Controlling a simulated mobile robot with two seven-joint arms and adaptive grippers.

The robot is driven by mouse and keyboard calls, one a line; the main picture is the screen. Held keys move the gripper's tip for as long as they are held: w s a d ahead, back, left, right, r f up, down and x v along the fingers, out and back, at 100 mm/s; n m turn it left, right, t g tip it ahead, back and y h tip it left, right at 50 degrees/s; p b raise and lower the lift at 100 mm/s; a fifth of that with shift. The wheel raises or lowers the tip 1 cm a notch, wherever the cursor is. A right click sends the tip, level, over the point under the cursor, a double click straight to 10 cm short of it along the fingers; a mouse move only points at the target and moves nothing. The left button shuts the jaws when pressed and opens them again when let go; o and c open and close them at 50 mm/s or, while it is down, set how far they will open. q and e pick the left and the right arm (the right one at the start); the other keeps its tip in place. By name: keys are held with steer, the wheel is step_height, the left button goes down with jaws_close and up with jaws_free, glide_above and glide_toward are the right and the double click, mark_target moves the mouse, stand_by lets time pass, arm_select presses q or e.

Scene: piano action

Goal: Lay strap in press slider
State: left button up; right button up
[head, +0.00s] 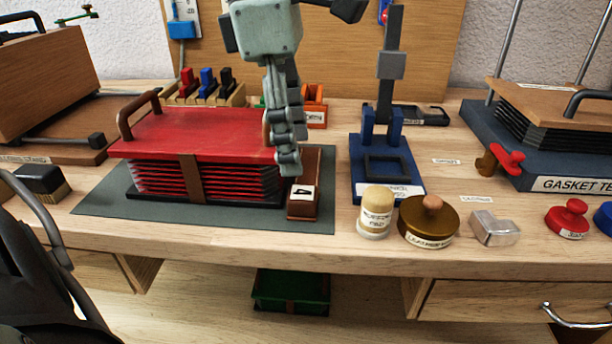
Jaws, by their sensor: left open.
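A blue press stand (364,189) with a tall dark lever stands on the bench right of centre. A dark square frame (371,158), perhaps its slider, sits low on it. A brown strap (190,178) runs down the front of the red bellows (215,133); I cannot tell if it is the task's strap. My left gripper (287,152) comes down from the top, open, seen nearly edge-on. Its fingers are over the bellows' right end, near a brown block marked 4 (304,182). I see nothing held in it. My right gripper is not in view.
In front of the press stand a cream jar (376,212), a brass round tin (428,222) and a silver block (494,228). A gasket stand (560,165) is at right. Colored clamps (206,84) stand behind the bellows. A green bin (291,291) is under the bench.

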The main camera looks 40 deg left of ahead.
mark_target(303, 192)
arm_select(q)
steer(key=f, duration=0.7)
steer(key=shift+w+d+f, duration=0.15)
steer(key=shift+w+d, duration=0.05)
steer(key=shift+d, duration=0.15)
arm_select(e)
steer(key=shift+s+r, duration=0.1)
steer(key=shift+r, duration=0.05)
arm_select(q)
steer(key=shift+c, duration=0.3)
jaws_close()
steer(key=shift+r, duration=0.55)
step_height(303, 192, up, 17)
steer(key=p, duration=0.1)
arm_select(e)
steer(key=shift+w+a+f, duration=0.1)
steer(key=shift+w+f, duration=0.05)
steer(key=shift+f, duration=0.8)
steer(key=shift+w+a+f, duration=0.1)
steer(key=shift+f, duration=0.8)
